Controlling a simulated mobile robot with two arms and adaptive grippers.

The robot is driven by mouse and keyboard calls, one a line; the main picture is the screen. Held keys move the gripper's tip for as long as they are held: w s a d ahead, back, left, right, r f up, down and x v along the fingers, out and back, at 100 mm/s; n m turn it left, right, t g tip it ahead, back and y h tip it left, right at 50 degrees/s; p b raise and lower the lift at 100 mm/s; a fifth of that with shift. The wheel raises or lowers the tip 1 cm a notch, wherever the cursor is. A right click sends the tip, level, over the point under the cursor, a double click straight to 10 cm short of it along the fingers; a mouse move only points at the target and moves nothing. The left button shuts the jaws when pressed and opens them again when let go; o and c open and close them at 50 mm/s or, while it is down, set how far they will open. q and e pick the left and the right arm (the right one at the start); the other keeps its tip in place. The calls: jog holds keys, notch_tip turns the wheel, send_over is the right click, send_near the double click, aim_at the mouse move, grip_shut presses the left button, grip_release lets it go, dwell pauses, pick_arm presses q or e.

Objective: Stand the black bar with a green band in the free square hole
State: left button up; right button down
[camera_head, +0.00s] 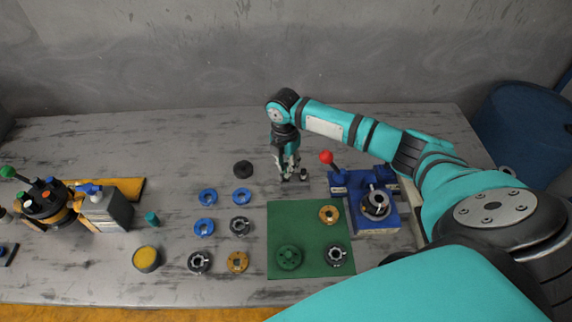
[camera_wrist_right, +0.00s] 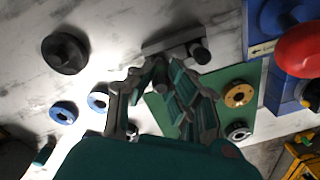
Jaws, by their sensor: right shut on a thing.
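My right gripper (camera_head: 289,171) points down at the small grey block (camera_head: 296,180) behind the green mat. In the right wrist view its fingertips (camera_wrist_right: 163,66) are close together, just beside the grey block (camera_wrist_right: 170,43). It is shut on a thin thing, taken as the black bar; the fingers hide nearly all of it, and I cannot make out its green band. A dark round-topped peg (camera_wrist_right: 200,52) stands at one end of the block. The free square hole is hidden by the gripper, so I cannot tell whether the bar touches it. My left gripper is out of view.
The green mat (camera_head: 303,222) carries several ring parts in front of the block. A blue fixture (camera_head: 377,216) and a red-knobbed lever (camera_head: 326,157) stand close on the right.

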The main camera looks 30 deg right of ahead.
jog(key=shift+f, duration=1.3)
dwell(1.3)
jog(key=c, duration=0.8)
grip_release()
jog(key=shift+c, duration=0.2)
jog(key=shift+r, duration=0.1)
jog(key=shift+r+p, duration=3.45)
jog(key=shift+p, duration=0.15)
jog(key=shift+f, duration=0.1)
